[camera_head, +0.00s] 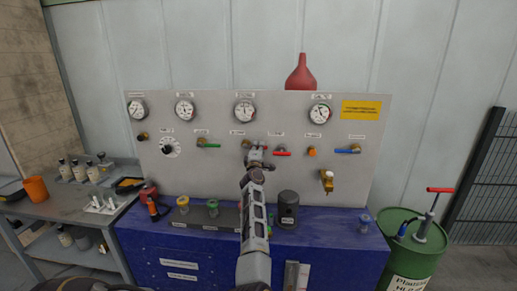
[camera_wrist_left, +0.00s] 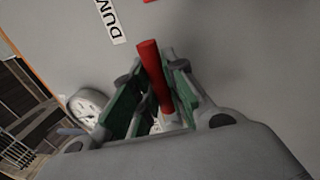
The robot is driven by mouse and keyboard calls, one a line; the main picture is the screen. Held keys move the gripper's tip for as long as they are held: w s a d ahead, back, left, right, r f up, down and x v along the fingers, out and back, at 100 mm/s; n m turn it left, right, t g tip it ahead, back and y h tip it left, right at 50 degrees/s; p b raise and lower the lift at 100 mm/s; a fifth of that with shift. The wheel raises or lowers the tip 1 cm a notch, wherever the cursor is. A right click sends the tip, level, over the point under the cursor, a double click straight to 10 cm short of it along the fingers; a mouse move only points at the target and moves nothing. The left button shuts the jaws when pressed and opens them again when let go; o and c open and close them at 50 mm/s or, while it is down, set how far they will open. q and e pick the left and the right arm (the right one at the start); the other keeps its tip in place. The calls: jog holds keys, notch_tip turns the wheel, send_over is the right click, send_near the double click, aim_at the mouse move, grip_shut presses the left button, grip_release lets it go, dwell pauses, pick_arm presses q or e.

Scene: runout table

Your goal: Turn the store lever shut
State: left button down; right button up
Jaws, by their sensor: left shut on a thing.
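My left gripper (camera_head: 259,152) is at the panel, between the green-handled lever on the left and a red-handled lever on the right. In the left wrist view the gripper (camera_wrist_left: 155,95) has its green-padded fingers closed on a red lever handle (camera_wrist_left: 152,70), whose tip sticks out beyond them. In the head view the gripper hides most of this lever; a brass valve body (camera_head: 246,143) shows at its upper left. The small label above it is too small to read. My right gripper is not in view.
Another red handle (camera_head: 282,154) is close on the right, near a label starting "DUM" (camera_wrist_left: 113,22) in the wrist view. A dark canister (camera_head: 288,208) stands below.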

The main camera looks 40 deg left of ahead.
pick_arm(q)
jog(key=c, duration=1.4)
grip_release()
jog(key=shift+c, duration=0.2)
jog(key=v, duration=0.8)
jog(key=shift+d+f, duration=0.2)
jog(key=shift+d, duration=0.05)
jog(key=shift+w+a+r, duration=0.1)
jog(key=shift+w, duration=0.15)
jog(key=x, duration=0.6)
jog(key=shift+a, duration=0.25)
jog(key=shift+r, duration=0.15)
jog(key=shift+s, duration=0.1)
